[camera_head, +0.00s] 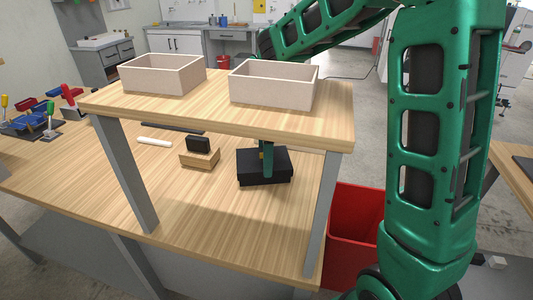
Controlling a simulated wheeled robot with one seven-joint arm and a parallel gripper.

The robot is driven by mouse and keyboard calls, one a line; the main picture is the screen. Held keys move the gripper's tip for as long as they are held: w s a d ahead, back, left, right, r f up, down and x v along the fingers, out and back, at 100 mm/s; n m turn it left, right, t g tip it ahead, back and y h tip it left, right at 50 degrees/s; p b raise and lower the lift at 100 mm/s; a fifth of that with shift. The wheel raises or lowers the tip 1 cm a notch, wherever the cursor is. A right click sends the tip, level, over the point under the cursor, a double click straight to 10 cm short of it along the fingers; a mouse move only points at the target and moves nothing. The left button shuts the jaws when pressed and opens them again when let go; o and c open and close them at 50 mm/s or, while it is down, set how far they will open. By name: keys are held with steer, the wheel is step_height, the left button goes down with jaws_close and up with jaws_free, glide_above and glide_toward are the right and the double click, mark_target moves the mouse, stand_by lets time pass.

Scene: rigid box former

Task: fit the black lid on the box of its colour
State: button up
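A black box (263,184) stands on the lower wooden table under the raised shelf. A wider black lid (249,160) lies on top of it or very close above it; I cannot tell whether it is fully seated. My gripper (266,170) reaches down from behind the shelf's front edge to the middle of the lid. Its fingers are small and partly hidden, so I cannot tell whether they grip the lid. The shelf hides the rest of the gripper and wrist.
The shelf (200,107) stands on grey legs and carries two open beige boxes (160,78) (272,90). A small black block (198,145) sits on a wooden block (200,160) left of the box. A white rod (154,142) lies further left. A red bin (352,235) stands right.

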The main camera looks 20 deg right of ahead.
steer(key=o, duration=0.8)
steer(key=shift+f, duration=0.1)
steer(key=shift+c, duration=0.2)
steer(key=shift+d+r, duration=0.1)
steer(key=shift+r, duration=3.95)
steer(key=s+d+m, duration=0.7)
steer(key=s+d, duration=0.2)
steer(key=s+d+f+m, duration=0.2)
steer(key=s+d+m, duration=0.2)
steer(key=s+m, duration=0.3)
steer(key=s+d+f+m, duration=0.2)
steer(key=s+d+m, duration=0.2)
steer(key=s, duration=1.1)
steer(key=m, duration=0.3)
steer(key=shift+s+d+m, duration=0.15)
steer(key=shift+d+m, duration=0.2)
steer(key=shift+m, duration=0.05)
